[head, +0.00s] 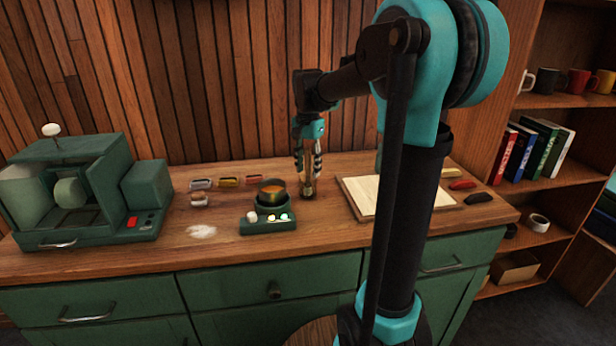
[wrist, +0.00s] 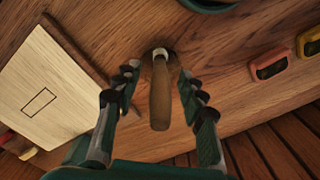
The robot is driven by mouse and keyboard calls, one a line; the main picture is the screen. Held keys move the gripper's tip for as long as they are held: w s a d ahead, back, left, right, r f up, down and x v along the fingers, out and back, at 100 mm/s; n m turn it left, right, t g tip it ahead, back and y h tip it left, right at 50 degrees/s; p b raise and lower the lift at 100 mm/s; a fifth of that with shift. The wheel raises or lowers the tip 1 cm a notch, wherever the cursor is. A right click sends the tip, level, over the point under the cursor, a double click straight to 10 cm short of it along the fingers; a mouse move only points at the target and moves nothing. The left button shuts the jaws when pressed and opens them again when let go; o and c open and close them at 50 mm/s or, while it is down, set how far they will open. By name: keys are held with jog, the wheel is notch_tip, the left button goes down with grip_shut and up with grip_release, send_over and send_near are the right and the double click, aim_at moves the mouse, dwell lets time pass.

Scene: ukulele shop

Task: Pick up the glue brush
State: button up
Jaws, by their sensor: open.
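The glue brush shows in the wrist view as a brown wooden handle (wrist: 160,100) with a pale band at its far end. The handle points toward the camera and the brush appears to stand roughly upright on the counter. My gripper (wrist: 158,80) is open, with one finger on each side of the handle and visible gaps between. In the head view my gripper (head: 308,158) points down above the counter, and the brush (head: 308,181) shows small between and below its fingers. The brush's bristle end is hard to make out.
The wooden counter (head: 340,230) holds a glue pot on a green heater (head: 268,222) left of the brush. A pale board (head: 365,197) lies to the right. Small coloured-handled items (head: 228,182) lie at the back left. A green machine (head: 80,200) stands far left.

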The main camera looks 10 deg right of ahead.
grip_shut()
jog(key=shift+r, duration=0.1)
notch_tip(320, 180, up, 20)
dwell(0.8)
